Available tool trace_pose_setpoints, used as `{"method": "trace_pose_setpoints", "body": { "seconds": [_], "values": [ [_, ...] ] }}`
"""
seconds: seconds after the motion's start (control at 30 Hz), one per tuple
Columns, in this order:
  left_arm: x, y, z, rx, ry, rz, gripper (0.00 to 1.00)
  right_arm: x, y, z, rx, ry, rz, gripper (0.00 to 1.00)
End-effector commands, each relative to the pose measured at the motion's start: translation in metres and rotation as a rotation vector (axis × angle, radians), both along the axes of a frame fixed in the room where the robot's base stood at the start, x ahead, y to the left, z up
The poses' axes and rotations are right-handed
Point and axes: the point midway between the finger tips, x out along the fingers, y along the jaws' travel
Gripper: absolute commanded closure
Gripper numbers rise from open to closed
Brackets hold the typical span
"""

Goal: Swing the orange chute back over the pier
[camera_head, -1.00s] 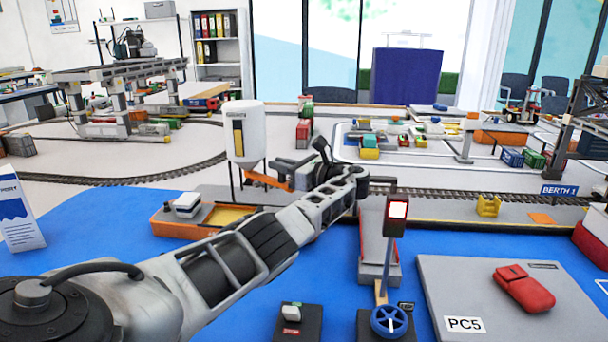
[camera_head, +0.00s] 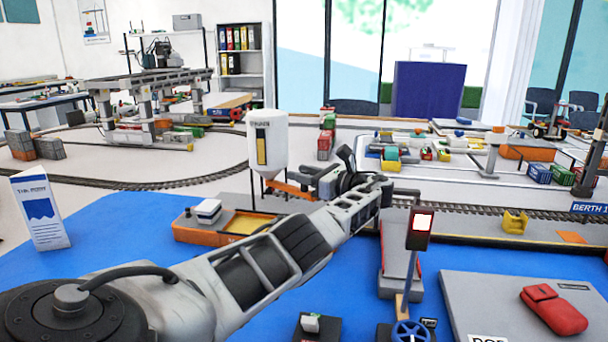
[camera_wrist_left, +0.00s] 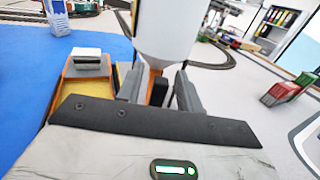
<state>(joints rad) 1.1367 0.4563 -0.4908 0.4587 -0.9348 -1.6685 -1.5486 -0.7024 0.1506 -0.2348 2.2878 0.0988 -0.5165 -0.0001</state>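The orange chute (camera_head: 290,189) sticks out to the right from under the white silo (camera_head: 267,140), above the grey pier (camera_head: 470,226). In the left wrist view the chute (camera_wrist_left: 150,92) shows below the silo's cone, with a black piece beside it. My left gripper (camera_head: 310,178) is at the chute's outer part in the head view. Its two grey fingers (camera_wrist_left: 158,92) are apart, one on each side of the chute and black piece, with a gap at the right finger. Contact is hard to tell. My right gripper is not in view.
An orange barge (camera_head: 190,236) with a yellow hold lies on the blue water in front of the pier. A red pouch (camera_head: 553,309) lies on a grey board.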

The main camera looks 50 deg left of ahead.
Motion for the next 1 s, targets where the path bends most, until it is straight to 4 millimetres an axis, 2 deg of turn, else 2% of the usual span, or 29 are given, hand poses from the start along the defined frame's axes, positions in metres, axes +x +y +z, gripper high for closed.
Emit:
{"method": "trace_pose_setpoints", "body": {
  "seconds": [0.17, 0.4, 0.57, 0.9, 0.93, 1.0],
  "values": [
    [0.004, -0.009, 0.000, 0.000, 0.000, -0.004, 0.64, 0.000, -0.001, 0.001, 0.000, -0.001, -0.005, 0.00],
    [0.015, -0.047, 0.000, -0.001, 0.000, -0.003, 0.64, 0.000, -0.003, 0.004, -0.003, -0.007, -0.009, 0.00],
    [0.021, -0.065, 0.000, -0.001, -0.001, -0.001, 0.64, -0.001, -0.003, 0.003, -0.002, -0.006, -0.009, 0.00],
    [0.022, -0.071, 0.000, 0.000, 0.000, 0.001, 0.64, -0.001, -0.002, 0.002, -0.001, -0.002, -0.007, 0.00],
    [0.022, -0.071, 0.000, 0.000, 0.000, 0.001, 0.69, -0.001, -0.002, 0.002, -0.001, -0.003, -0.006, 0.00],
    [0.022, -0.071, 0.000, 0.000, 0.000, 0.001, 0.89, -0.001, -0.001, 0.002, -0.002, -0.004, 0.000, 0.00]
  ]
}}
